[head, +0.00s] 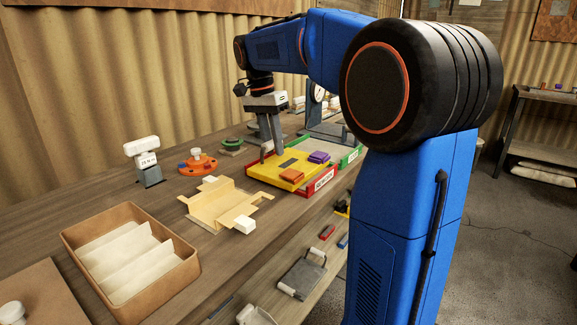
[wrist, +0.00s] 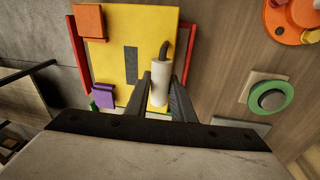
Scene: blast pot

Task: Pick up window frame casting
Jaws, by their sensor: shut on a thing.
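The window frame casting (head: 283,175) appears to be the yellow plate with a dark rectangular slot, an orange block and a purple block at its corners, and an upright pale cylindrical grip. In the wrist view, the yellow plate (wrist: 128,22) lies beyond my fingers, with the orange block at top left and the purple one lower left. My gripper (head: 268,148) is above the plate's back left part. In the wrist view, my gripper (wrist: 159,88) has its fingers on both sides of the pale cylinder, which has a dark hooked top. I cannot tell whether the plate touches the tray below.
A red tray (head: 319,184) lies under the plate, with a green tray (head: 351,158) to its right. A cream folded piece (head: 215,204), an orange disc (head: 190,166) and a brown box (head: 192,268) stand on the bench to the left. The bench's front edge is close.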

